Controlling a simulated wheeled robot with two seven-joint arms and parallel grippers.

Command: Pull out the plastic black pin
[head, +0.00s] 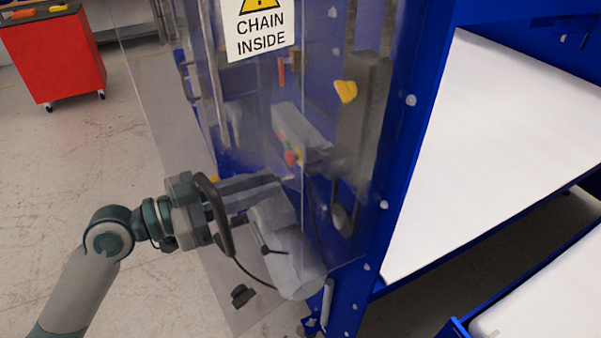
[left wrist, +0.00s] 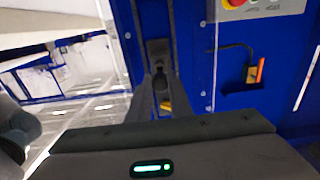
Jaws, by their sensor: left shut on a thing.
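My left gripper (head: 238,217) reaches in from the left to the lower part of the machine, beside a grey cylindrical part. In the left wrist view its two grey fingers (left wrist: 166,98) converge and are shut on a small dark piece, which looks like the black pin (left wrist: 159,78). The pin sits at a dark bracket on a blue upright. The fingers cover part of the pin, and how deep it sits cannot be told. In the head view I cannot make the pin out clearly. My right gripper is not in view.
A clear panel with a chain warning sign (head: 260,28) stands in front of the blue machine frame (head: 400,150). A white sheet (head: 500,140) lies at the right. A red tool cabinet (head: 55,55) stands far left. The floor at left is open.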

